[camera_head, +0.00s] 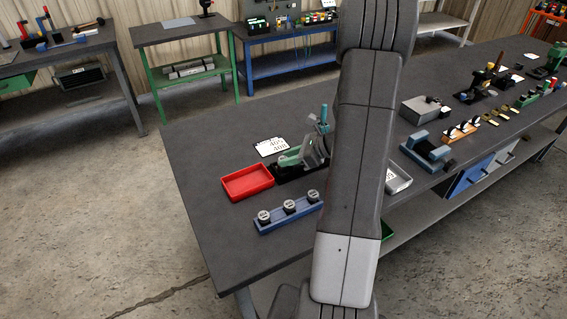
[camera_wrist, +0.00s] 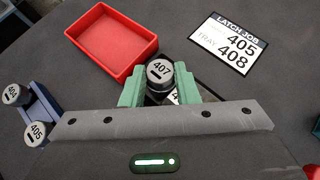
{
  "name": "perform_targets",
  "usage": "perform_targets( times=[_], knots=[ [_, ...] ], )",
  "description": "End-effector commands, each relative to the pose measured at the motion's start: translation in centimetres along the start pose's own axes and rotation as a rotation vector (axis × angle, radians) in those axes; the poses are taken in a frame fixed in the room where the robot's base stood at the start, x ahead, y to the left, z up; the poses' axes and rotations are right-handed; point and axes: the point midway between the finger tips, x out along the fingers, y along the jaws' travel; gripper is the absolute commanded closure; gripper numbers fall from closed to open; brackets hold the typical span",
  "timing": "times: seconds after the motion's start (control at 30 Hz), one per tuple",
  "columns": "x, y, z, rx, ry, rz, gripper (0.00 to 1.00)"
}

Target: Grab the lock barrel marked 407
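The lock barrel marked 407 (camera_wrist: 159,72) is a dark cylinder with a grey slotted top, number readable in the wrist view. My gripper (camera_wrist: 159,84) has a green finger on each side of it, both apparently touching its sides, so it looks shut on the barrel. In the head view my gripper (camera_head: 290,158) shows beside my arm, above a dark base. The barrel cannot be made out clearly there. Whether it is clear of what lies beneath cannot be told. A partly covered white label shows below it in the wrist view.
A blue rack (camera_head: 276,223) holds three barrels; one in the wrist view reads 405 (camera_wrist: 38,133). A red tray (camera_head: 247,182) and a white card reading 405 and 408 (camera_wrist: 228,44) lie nearby. A blue clamp-like device (camera_head: 428,152) stands right of my arm. The bench's left end is clear.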

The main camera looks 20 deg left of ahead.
Motion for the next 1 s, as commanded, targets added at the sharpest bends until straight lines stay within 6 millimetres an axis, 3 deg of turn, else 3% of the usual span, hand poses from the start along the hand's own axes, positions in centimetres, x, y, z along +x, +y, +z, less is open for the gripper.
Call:
perform_targets(
  times=[0.37, 0.8, 1.0],
  knots=[
    [-0.3, 0.0, 0.4, -0.002, 0.0, -0.001, 0.96],
    [-4.4, 0.0, 6.4, -0.005, -0.001, -0.002, 0.96],
    [-5.4, 0.0, 8.0, -0.003, 0.0, 0.001, 0.96]
  ],
)
